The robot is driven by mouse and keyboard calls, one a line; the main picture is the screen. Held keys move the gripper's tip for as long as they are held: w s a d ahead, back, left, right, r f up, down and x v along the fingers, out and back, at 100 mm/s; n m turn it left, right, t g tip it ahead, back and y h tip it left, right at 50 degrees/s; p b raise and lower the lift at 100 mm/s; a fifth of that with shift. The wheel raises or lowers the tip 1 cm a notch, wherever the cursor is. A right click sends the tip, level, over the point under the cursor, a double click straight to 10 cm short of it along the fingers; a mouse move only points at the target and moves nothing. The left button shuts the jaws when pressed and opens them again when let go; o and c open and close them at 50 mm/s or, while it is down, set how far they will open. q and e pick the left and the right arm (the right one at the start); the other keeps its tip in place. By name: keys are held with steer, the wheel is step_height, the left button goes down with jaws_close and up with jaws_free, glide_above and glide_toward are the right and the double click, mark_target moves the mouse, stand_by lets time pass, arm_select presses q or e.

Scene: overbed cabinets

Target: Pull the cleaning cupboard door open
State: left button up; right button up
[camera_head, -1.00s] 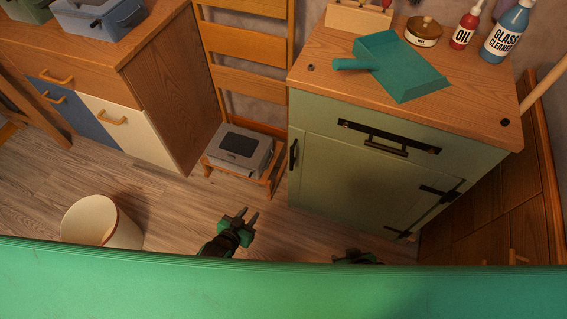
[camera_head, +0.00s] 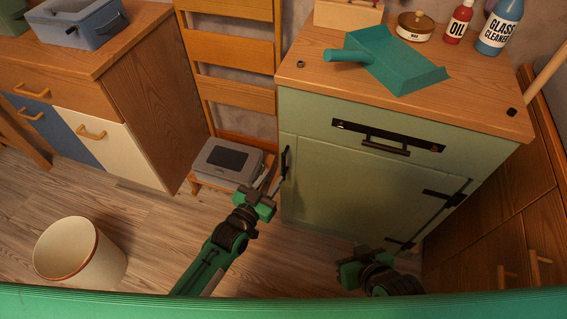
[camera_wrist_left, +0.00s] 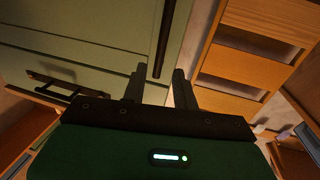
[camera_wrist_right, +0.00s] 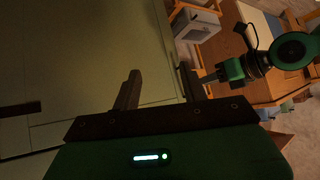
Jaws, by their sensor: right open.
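The pale green cleaning cupboard (camera_head: 365,185) stands at the right in the head view, its door (camera_head: 345,195) shut. The door's upright black handle (camera_head: 285,163) is on its left edge. My left gripper (camera_head: 270,180) is just in front of this handle, near its lower part. In the left wrist view the handle (camera_wrist_left: 162,40) lies ahead of the gap between the open fingers (camera_wrist_left: 159,72); I see no contact. My right gripper (camera_head: 347,264) is low before the cupboard. In the right wrist view its fingers (camera_wrist_right: 157,75) are open and empty, facing the green front.
A teal dustpan (camera_head: 390,60) and bottles stand on the cupboard top. A drawer with a black handle (camera_head: 386,146) is above the door. A grey box (camera_head: 229,160) on a small wooden stool is left of the cupboard. A white bin (camera_head: 80,255) stands on the floor at the left.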

mark_target(283, 163)
arm_select(q)
steer(key=b+x, duration=0.1)
steer(key=x, duration=0.6)
steer(key=shift+w+d+f, duration=0.1)
steer(key=shift+w+d, duration=0.1)
steer(key=shift+w, duration=0.05)
arm_select(e)
steer(key=shift+w+a+t+y, duration=0.25)
steer(key=shift+a+t, duration=0.1)
steer(key=shift+a, duration=0.25)
steer(key=shift+w+a+t+y, duration=0.25)
steer(key=shift+a+t, duration=0.1)
steer(key=shift+a, duration=0.2)
arm_select(q)
jaws_close()
